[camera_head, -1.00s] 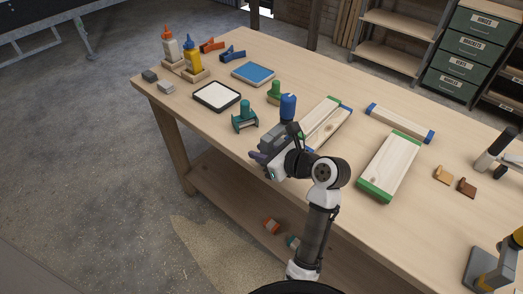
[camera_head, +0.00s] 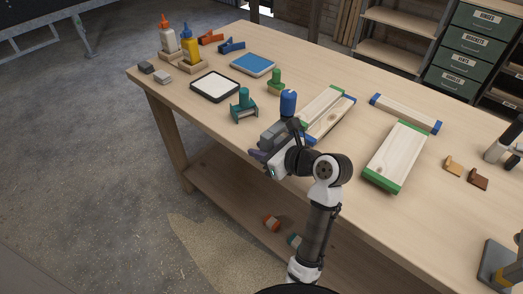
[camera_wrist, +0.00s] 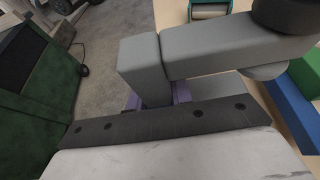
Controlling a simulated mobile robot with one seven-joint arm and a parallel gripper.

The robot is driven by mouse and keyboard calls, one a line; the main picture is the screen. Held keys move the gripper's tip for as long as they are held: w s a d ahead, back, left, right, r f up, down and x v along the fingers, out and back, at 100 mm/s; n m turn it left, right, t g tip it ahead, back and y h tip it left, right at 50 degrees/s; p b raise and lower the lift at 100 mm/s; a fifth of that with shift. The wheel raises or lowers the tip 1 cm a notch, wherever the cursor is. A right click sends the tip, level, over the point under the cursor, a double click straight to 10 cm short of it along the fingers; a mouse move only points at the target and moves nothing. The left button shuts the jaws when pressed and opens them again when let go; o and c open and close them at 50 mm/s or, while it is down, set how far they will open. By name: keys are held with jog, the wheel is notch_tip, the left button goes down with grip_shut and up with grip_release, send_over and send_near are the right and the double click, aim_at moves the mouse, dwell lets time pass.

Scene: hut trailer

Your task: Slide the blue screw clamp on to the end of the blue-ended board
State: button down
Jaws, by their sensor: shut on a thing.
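The blue screw clamp has a blue knob (camera_head: 288,103) and a grey frame, and is held upright near the table's front edge. My gripper (camera_head: 262,156) is shut on its grey frame. In the wrist view the grey frame (camera_wrist: 215,45) fills the top middle, with purple finger parts (camera_wrist: 181,92) partly hidden behind it. A blue-ended board (camera_head: 334,121) lies just right of the clamp, against a green-ended board (camera_head: 322,103). A blue end (camera_wrist: 290,112) shows at the wrist view's right edge, apart from the clamp. Another blue-ended board (camera_head: 405,114) lies farther right.
A teal clamp (camera_head: 243,106) and a green clamp (camera_head: 275,83) stand left of and behind the held clamp. A wide green-ended board (camera_head: 396,153) lies at right. A white-topped tray (camera_head: 214,87) and glue bottles (camera_head: 191,50) stand left. Bare tabletop separates the board groups.

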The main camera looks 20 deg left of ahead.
aim_at(279, 141)
jog(key=shift+f, duration=0.2)
jog(key=shift+w+r, duration=0.1)
jog(key=shift+r, duration=0.05)
jog(key=shift+w+d+p, duration=0.2)
jog(key=shift+w+p, duration=0.15)
jog(key=shift+w, duration=0.1)
jog(key=shift+w+d+p, duration=0.35)
jog(key=shift+w+p, duration=0.3)
jog(key=shift+w, duration=0.35)
jog(key=shift+w+d+p, duration=0.4)
jog(key=shift+w+p, duration=0.2)
jog(key=shift+w, duration=0.35)
jog(key=shift+w+d+p, duration=0.35)
jog(key=shift+w+p, duration=0.3)
jog(key=shift+w, duration=0.35)
jog(key=c, duration=1.2)
grip_release()
jog(key=shift+o, duration=0.2)
jog(key=shift+f, duration=0.25)
